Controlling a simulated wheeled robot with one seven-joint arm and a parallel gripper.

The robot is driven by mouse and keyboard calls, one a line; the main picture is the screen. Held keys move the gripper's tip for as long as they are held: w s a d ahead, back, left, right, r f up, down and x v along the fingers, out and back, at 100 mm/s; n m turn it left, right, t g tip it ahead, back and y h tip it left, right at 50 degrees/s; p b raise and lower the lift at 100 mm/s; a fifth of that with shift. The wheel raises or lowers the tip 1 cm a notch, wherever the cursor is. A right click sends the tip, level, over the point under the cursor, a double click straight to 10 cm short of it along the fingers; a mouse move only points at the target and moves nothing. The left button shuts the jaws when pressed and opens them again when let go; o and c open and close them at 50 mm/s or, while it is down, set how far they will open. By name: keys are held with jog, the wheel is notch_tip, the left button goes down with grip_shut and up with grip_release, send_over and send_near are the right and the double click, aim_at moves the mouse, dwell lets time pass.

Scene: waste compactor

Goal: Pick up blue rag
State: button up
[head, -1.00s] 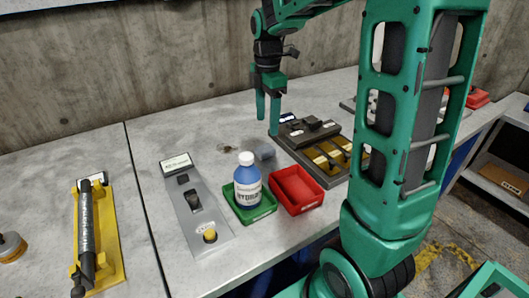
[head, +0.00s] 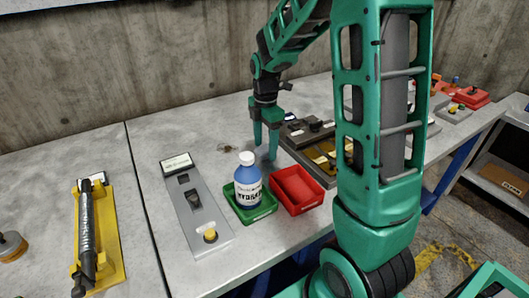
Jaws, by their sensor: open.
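The blue rag (head: 263,154) is a small grey-blue bundle on the grey workbench (head: 150,140), behind the blue-and-white bottle and the red tray. It is mostly hidden by my fingers, with only a little of it showing. My gripper (head: 266,150) points down with its two green fingers apart, at the rag. I cannot tell whether the fingers touch the rag or are around it.
A blue bottle (head: 247,185) stands in a green tray (head: 262,211), close in front of the rag. A red tray (head: 298,188) is beside it. A grey switch panel (head: 195,202) lies left, and a dark case (head: 292,140) lies close right.

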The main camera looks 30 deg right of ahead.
aim_at(264, 148)
jog(key=shift+f, duration=0.5)
jog(key=c, duration=1.2)
jog(key=shift+r, duration=0.2)
jog(key=shift+r, duration=0.25)
jog(key=r, duration=0.3)
jog(key=shift+a+r, duration=0.25)
jog(key=shift+r, duration=0.15)
jog(key=s+a+r, duration=0.1)
jog(key=a+r, duration=0.1)
jog(key=a, duration=0.1)
jog(key=s+a+r, duration=0.1)
jog(key=a+r, duration=0.1)
jog(key=a, duration=0.2)
jog(key=s+a+r, duration=0.1)
jog(key=a+r, duration=0.1)
jog(key=a, duration=0.1)
jog(key=shift+s+a+r, duration=0.2)
jog(key=shift+s+a, duration=0.1)
jog(key=shift+a, duration=0.05)
